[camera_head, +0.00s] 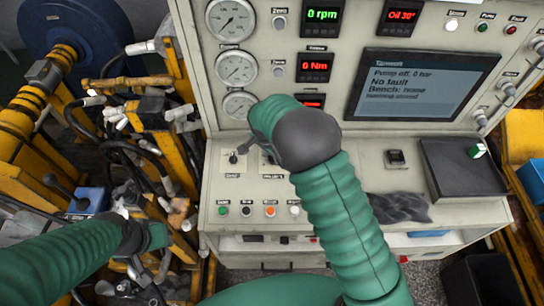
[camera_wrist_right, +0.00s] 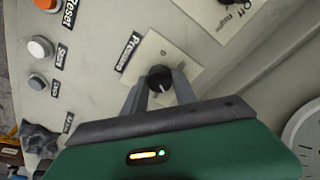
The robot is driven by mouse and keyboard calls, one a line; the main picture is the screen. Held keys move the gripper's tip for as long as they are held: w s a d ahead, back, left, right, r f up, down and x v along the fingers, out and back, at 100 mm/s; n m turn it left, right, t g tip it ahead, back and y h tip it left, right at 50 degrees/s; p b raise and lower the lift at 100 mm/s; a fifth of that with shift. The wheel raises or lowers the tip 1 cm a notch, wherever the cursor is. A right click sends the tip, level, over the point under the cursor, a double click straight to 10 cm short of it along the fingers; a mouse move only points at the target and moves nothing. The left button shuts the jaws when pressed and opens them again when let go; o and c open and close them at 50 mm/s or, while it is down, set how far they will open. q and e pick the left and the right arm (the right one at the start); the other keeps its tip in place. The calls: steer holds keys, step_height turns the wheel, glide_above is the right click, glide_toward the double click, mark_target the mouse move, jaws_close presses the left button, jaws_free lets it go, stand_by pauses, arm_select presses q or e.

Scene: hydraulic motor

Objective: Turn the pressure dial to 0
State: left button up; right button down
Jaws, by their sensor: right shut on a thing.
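The pressure dial (camera_wrist_right: 160,78) is a small black round knob on a light square plate, with a "Pressure" label beside it in the right wrist view. My right gripper (camera_wrist_right: 159,88) has its two grey fingers on either side of the knob and is shut on it. A pale mark shows on the knob, but I cannot read its setting. In the head view my right arm hides the dial. My left gripper (camera_head: 152,238) hangs at the lower left, away from the panel; its jaws are unclear.
The screen (camera_head: 417,85) reads "Pump off, 0 bar" and "No fault". Another selector knob (camera_head: 233,158) sits left of the dial. Several push buttons (camera_head: 270,211) line the console's front. Hoses and yellow frames (camera_head: 150,120) crowd the left side.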

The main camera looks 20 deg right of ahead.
steer(key=n+b, duration=0.1)
steer(key=n, duration=0.3)
steer(key=shift+n, duration=0.4)
steer(key=n, duration=0.3)
steer(key=shift+n+t, duration=0.3)
steer(key=shift+t, duration=0.1)
steer(key=n, duration=0.3)
steer(key=shift+r+n+y, duration=0.1)
steer(key=shift+n+y, duration=0.2)
steer(key=shift+y, duration=0.1)
steer(key=n, duration=0.3)
steer(key=shift+d+n+t, duration=0.1)
steer(key=shift+n+t, duration=0.2)
steer(key=n+p, duration=0.1)
steer(key=n, duration=0.2)
steer(key=shift+r+n+y, duration=0.1)
steer(key=shift+n+y, duration=0.3)
steer(key=n+p, duration=0.2)
steer(key=n, duration=0.1)
steer(key=shift+n, duration=0.3)
steer(key=n+p, duration=0.2)
steer(key=n, duration=0.2)
steer(key=shift+w+d+y, duration=0.1)
steer(key=shift+y, duration=0.3)
steer(key=shift+n+g+p, duration=0.4)
steer(key=shift+n+p, duration=0.4)
steer(key=shift+n, duration=0.9)
